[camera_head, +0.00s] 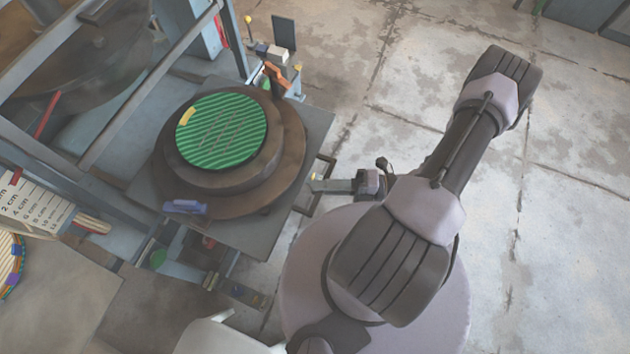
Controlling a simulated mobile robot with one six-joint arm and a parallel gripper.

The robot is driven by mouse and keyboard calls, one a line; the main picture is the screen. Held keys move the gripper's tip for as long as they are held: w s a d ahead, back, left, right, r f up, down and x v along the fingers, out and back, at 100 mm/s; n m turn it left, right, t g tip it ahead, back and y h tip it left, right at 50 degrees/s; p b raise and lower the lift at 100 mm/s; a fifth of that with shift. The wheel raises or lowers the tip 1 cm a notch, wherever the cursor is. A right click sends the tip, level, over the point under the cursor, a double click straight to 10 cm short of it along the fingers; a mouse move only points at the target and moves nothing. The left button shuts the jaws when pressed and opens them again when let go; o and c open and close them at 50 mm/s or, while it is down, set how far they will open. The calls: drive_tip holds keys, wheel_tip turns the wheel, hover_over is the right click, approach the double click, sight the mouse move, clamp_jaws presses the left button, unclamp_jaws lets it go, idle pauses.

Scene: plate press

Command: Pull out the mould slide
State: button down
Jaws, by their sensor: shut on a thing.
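The mould slide (312,133) is a flat dark grey plate. It carries a round brown mould (288,150) with a green ribbed disc (222,130) on top. The plate sticks out to the right of the press frame (165,82), with the round mould outside the frame's uprights. A thin dark handle (325,166) stands off the plate's right edge. My gripper (320,184) is at this handle and shut on it. The contact between the fingers and the bar is small and partly hidden.
An orange clamp-like part (277,75) stands behind the plate. A blue piece (185,207) lies by its front edge. A board with cm marks (32,205) is at the left. Bare concrete floor (560,220) lies open to the right.

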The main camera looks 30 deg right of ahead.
idle(0.3)
drive_tip(key=c, duration=1.7)
unclamp_jaws()
drive_tip(key=p+v, duration=0.1)
drive_tip(key=v, duration=1.6)
drive_tip(key=shift+s+d+p, duration=0.15)
drive_tip(key=shift+d+p, duration=0.05)
drive_tip(key=shift+p, duration=0.2)
